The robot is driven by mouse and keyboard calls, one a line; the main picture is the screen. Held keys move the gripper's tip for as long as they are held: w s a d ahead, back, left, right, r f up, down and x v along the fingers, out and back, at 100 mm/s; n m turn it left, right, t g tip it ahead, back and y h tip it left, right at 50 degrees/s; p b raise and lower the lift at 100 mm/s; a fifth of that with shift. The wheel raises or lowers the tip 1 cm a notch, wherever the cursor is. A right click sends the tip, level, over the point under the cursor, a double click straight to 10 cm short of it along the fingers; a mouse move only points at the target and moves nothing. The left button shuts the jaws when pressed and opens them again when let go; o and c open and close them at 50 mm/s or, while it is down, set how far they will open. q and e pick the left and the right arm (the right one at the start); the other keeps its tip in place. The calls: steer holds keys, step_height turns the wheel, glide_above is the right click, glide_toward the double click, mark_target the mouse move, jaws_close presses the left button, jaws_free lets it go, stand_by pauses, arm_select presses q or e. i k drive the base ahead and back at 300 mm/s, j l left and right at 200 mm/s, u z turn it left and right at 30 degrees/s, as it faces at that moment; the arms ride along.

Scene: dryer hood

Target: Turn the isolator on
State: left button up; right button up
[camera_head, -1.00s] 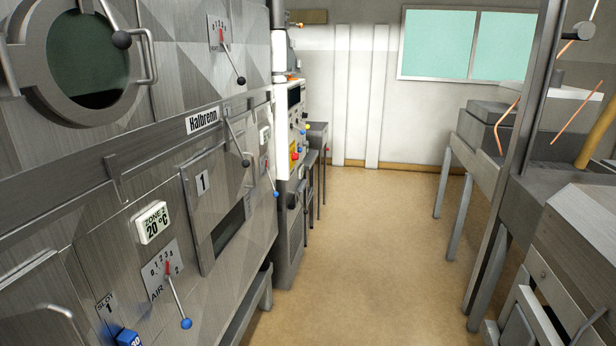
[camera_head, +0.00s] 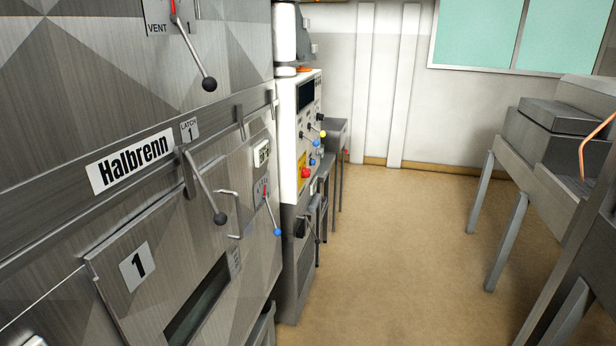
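No part is readable as the isolator from here. A white control panel (camera_head: 288,140) stands past the end of the big metal machine, seen at a steep angle. It carries a dark screen (camera_head: 306,95), a red button (camera_head: 306,172) on a yellow plate, and several small levers with black, yellow and blue knobs. A dark handle (camera_head: 300,228) shows on the grey cabinet below the panel; its setting cannot be told. Neither of my grippers is in view.
The metal machine (camera_head: 60,225) fills the left, with projecting levers: a vent lever (camera_head: 192,50), a latch lever (camera_head: 204,188) and a blue-knobbed lever (camera_head: 271,210). The floor (camera_head: 400,250) ahead is clear. Grey benches (camera_head: 540,185) line the right.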

mark_target(305, 172)
steer(key=i+l, duration=0.15)
steer(key=i, duration=0.35)
steer(key=i+l, duration=0.15)
steer(key=i, duration=0.3)
steer(key=i+l+u, duration=0.1)
steer(key=i, duration=0.4)
steer(key=i+l, duration=0.25)
steer(key=i, duration=0.25)
steer(key=i+l, duration=0.15)
steer(key=i, duration=0.3)
steer(key=i+l, duration=0.2)
steer(key=i, duration=0.3)
steer(key=u, duration=0.05)
